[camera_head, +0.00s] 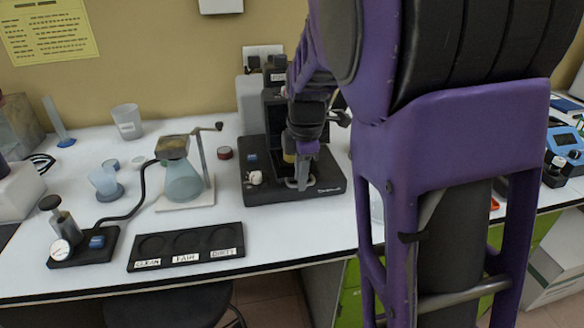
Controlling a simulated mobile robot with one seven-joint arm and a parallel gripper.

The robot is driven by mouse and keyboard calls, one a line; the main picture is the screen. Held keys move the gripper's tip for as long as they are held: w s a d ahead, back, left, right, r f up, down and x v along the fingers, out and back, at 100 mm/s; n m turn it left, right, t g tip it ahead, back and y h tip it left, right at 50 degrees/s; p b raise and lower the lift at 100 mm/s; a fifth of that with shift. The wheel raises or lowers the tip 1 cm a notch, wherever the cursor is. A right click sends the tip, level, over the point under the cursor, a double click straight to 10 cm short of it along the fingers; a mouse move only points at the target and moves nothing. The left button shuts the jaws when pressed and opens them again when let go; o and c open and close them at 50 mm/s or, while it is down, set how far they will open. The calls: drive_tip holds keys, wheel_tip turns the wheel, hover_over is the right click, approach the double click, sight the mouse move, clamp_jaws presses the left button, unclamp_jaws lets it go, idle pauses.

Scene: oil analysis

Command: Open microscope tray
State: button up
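The microscope (260,191) is a black instrument with a wide base, standing on the white bench against the wall. My arm reaches down from the upper right, and my gripper (298,181) is at the right part of the microscope's front, just above its base. The gripper and wrist cover much of the microscope's middle. A separate tray cannot be made out there. Whether the fingers touch the microscope, or are apart or closed, is too small to tell.
A black board (186,247) with spots labelled CLEAN, FAIR and DIRTY lies at the bench's front edge. Left of the microscope stand a flask (183,183) on a white base and a gauge pump (70,239). My arm hides the bench to the right.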

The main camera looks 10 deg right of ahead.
drive_tip(key=shift+f, duration=0.15)
clamp_jaws()
idle(1.4)
